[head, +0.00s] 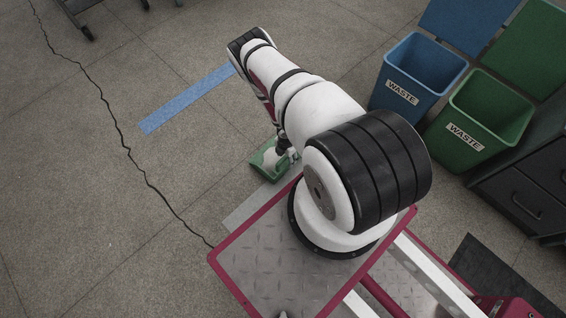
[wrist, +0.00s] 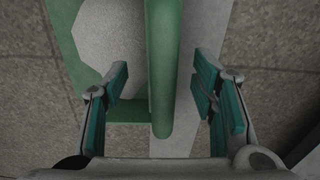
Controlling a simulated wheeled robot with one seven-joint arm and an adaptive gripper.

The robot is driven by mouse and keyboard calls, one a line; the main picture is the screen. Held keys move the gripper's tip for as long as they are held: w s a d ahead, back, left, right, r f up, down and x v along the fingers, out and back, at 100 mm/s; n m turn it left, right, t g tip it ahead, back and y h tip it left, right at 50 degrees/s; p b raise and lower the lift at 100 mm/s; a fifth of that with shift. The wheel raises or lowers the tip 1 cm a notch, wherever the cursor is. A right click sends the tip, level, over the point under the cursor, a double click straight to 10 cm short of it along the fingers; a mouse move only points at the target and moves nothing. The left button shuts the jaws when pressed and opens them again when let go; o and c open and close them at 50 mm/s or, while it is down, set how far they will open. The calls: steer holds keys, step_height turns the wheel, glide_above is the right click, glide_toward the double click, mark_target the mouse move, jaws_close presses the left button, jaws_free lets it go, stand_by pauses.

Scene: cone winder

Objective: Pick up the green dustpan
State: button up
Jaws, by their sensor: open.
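The green dustpan (head: 267,160) lies on the floor just beyond the front edge of my base in the head view, partly hidden by my arm. It holds or carries a pale grey-white patch. In the wrist view its green handle (wrist: 162,65) runs down the middle, with the pan (wrist: 75,50) to the left. My gripper (wrist: 158,90) is open, with one teal-padded finger on each side of the handle. A gap shows between the handle and each finger. In the head view my gripper (head: 287,158) is a small dark shape at the dustpan's right side, largely hidden by my arm.
A blue waste bin (head: 415,75) and a green waste bin (head: 480,122) stand at the right, beside a dark drawer cabinet (head: 525,190). A blue strip (head: 185,98) and a long crack mark the floor.

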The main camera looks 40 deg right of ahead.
mark_target(286, 162)
step_height(286, 162, down, 5)
steer(key=b, duration=0.2)
steer(key=shift+s+d+b, duration=0.1)
steer(key=shift+b, duration=0.2)
steer(key=shift+r, duration=0.1)
jaws_close()
